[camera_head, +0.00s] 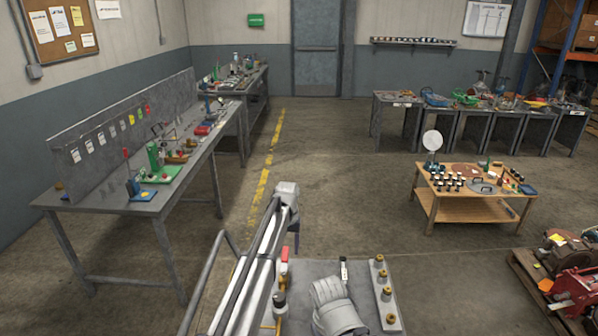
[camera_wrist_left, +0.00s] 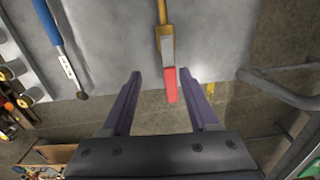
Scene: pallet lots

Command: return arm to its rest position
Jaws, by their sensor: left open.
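My left arm reaches up from the bottom of the head view. My left gripper (camera_head: 294,242) hangs at its far end, mostly hidden behind the arm. In the left wrist view its two purple fingers (camera_wrist_left: 161,76) are apart, with nothing held. A tool with a red tip (camera_wrist_left: 171,86) and a yellow end lies on the grey surface beyond the fingers, and its red end appears between them. My right gripper is not in view.
A curved rail (camera_wrist_left: 292,92) stands right of the fingers. A long workbench (camera_head: 140,205) stands left, a wooden table (camera_head: 470,207) right. Open floor (camera_head: 340,190) lies between.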

